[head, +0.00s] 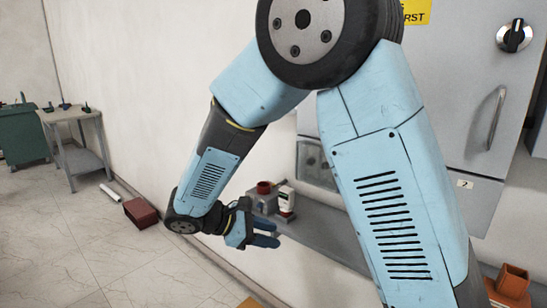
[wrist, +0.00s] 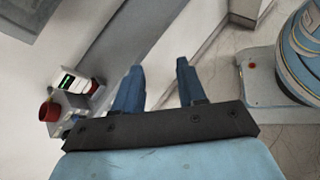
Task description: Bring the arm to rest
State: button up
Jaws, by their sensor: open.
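My arm is light blue with dark joints and fills the middle and right of the head view. It is folded at a large round joint near the top. My gripper (head: 268,235) hangs low in front of the wall shelf, pointing right. In the wrist view my gripper (wrist: 160,82) shows two blue fingers apart with nothing between them. Beyond the fingertips lie the pale wall and the grey shelf edge.
A grey cabinet (head: 475,120) stands right. A dark red box (head: 141,213) lies on the floor. A small table (head: 82,160) stands far left. Floor at left is mostly clear.

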jog(key=s+d+r+m+y, duration=0.3)
jog(key=s+d+r+m, duration=0.2)
jog(key=d, duration=0.3)
jog(key=s+d+r+m+t+y, duration=0.1)
jog(key=s+d+r+m+y, duration=0.3)
jog(key=d+m, duration=0.3)
jog(key=s+d+r+m+y, duration=0.4)
jog(key=s+d+r+m, duration=0.1)
jog(key=d, duration=0.5)
jog(key=shift+s+r+m+t, duration=0.4)
jog(key=shift+r+m, duration=0.1)
jog(key=shift+r, duration=0.3)
